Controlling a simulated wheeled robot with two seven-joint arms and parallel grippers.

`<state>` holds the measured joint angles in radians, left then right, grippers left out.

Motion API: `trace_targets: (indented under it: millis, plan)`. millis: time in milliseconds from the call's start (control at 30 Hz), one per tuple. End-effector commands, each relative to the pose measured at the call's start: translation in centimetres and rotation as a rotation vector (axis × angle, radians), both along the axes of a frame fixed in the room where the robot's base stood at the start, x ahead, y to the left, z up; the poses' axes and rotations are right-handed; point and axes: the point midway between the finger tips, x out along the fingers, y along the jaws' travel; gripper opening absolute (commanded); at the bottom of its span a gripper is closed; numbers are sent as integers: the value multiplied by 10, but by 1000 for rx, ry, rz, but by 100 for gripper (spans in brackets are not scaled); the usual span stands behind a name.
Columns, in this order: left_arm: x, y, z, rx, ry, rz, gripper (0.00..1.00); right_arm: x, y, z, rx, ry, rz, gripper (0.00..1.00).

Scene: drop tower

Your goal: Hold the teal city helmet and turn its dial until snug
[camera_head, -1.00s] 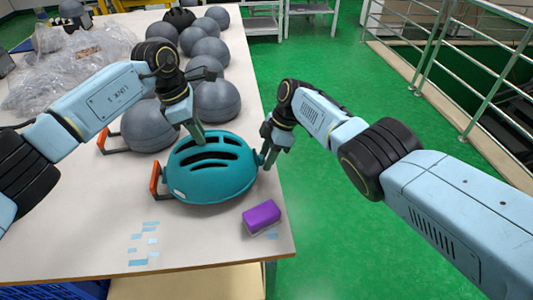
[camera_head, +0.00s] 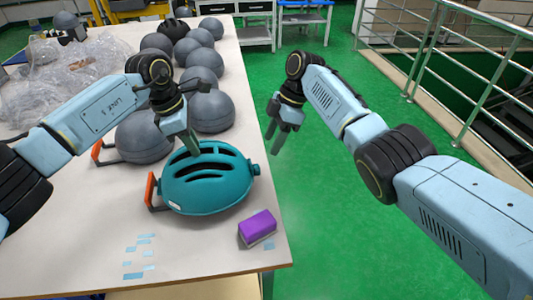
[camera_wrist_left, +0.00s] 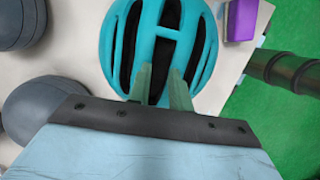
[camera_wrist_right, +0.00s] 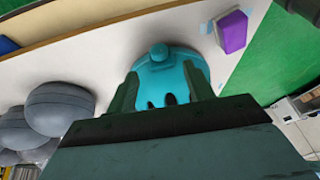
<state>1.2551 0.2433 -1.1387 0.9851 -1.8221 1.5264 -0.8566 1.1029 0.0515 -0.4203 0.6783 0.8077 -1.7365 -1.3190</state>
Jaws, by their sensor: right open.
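The teal helmet (camera_head: 210,185) sits dome up near the table's front right corner, with dark vents on top. Its dial (camera_head: 256,169), a small teal knob, sticks out on the right side; it also shows in the right wrist view (camera_wrist_right: 158,50). My left gripper (camera_head: 194,150) reaches down onto the helmet's top. In the left wrist view its fingers (camera_wrist_left: 159,72) are close together at the vents and look shut on the shell; their tips are partly hidden. My right gripper (camera_head: 275,141) is open and empty, off the table's right edge, beyond the dial and apart from it.
A purple block (camera_head: 257,227) lies in front of the helmet near the table's right edge. Several grey domes (camera_head: 211,110) stand behind it. An orange-red handle (camera_head: 150,190) is at the helmet's left side. Clear plastic wrap (camera_head: 70,80) lies at back left.

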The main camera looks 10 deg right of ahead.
Motion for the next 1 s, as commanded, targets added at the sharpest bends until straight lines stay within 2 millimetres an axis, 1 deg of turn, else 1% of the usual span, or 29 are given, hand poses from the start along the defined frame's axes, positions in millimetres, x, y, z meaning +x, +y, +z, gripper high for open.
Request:
trace_targets:
  millis: [33, 200, 300, 600, 733, 900, 1000]
  plan:
    - [-3, 2, -9, 9, 12, 0, 20, 1, -4, 8, 0, -4, -2, 52]
    - [-3, 1, -9, 9, 12, 0, 20, 2, -10, 23, 0, -1, -1, 52]
    - [-3, 1, -9, 9, 12, 0, 20, 3, -11, 26, 0, 0, 0, 52]
    - [-3, 1, -9, 8, 12, 0, 20, 3, -11, 26, 0, -1, 0, 52]
    - [-3, 1, -9, 8, 12, 0, 20, 4, -15, 25, -3, -21, -8, 52]
    - [-3, 1, -9, 8, 12, 0, 20, 7, -24, 24, -13, -112, -34, 52]
    - [-3, 1, -9, 8, 12, 0, 20, 5, -28, 23, -19, -181, -45, 52]
